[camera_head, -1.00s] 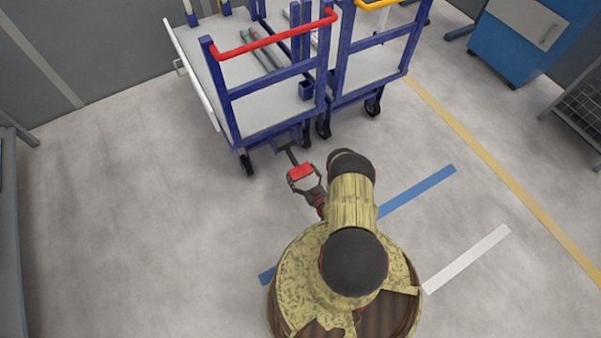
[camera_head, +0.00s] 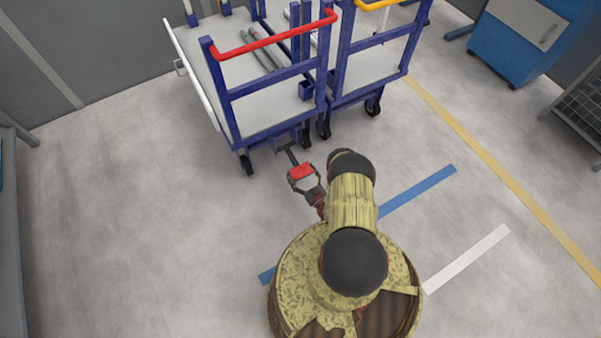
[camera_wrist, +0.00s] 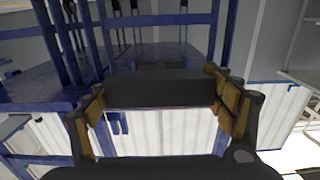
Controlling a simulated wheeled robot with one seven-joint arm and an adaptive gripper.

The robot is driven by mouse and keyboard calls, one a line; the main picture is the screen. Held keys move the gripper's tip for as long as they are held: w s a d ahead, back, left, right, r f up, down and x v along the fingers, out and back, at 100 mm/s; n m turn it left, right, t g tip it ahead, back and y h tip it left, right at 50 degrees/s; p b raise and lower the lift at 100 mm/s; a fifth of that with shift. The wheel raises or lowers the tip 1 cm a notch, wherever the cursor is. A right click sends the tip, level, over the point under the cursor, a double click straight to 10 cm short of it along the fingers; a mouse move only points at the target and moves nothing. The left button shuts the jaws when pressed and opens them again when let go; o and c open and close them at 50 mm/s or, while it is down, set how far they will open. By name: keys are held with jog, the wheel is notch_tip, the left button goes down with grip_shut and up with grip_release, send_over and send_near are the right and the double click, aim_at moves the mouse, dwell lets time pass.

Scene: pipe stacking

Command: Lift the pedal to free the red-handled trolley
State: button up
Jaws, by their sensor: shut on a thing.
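The red-handled trolley has a blue frame, a grey deck and a red handle bar (camera_head: 275,35) at the top of the head view. A pedal with a red pad (camera_head: 300,171) sticks out from its lower near side on a dark bar. My gripper (camera_head: 307,186) reaches it from below in the picture. In the wrist view the pedal shows as a dark block (camera_wrist: 160,88) between the two tan-padded fingers of my gripper (camera_wrist: 158,100), which are shut on it. The pedal's exact tilt is hard to tell.
A second blue trolley with a yellow handle (camera_head: 375,5) stands close to the right. Grey pipes (camera_head: 262,53) lie on the red-handled trolley's deck. A blue cabinet (camera_head: 520,40) stands at the upper right. The floor to the left is clear.

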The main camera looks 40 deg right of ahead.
aim_at(298, 166)
jog(key=shift+r+g+p, duration=0.3)
jog(key=shift+r+p, duration=0.2)
jog(key=shift+p, duration=0.1)
jog(key=r+g+p, duration=0.1)
jog(key=r+p, duration=0.1)
jog(key=p, duration=0.1)
jog(key=r+g+y+p, duration=0.1)
jog(key=r+g+p, duration=0.1)
jog(key=r+p, duration=0.1)
jog(key=r+g+p, duration=0.2)
jog(key=p, duration=0.2)
jog(key=shift+w+d+r+y, duration=0.15)
jog(key=shift+w+r+y, duration=0.15)
jog(key=shift+w+y, duration=0.1)
jog(key=shift+w+r+g+p, duration=0.4)
jog(key=shift+r+g+p, duration=0.15)
jog(key=shift+r+g, duration=0.35)
jog(key=shift+w+d+r, duration=0.2)
jog(key=shift+w+r, duration=0.4)
jog(key=o, duration=1.4)
jog(key=shift+o, duration=1.3)
jog(key=shift+s, duration=0.25)
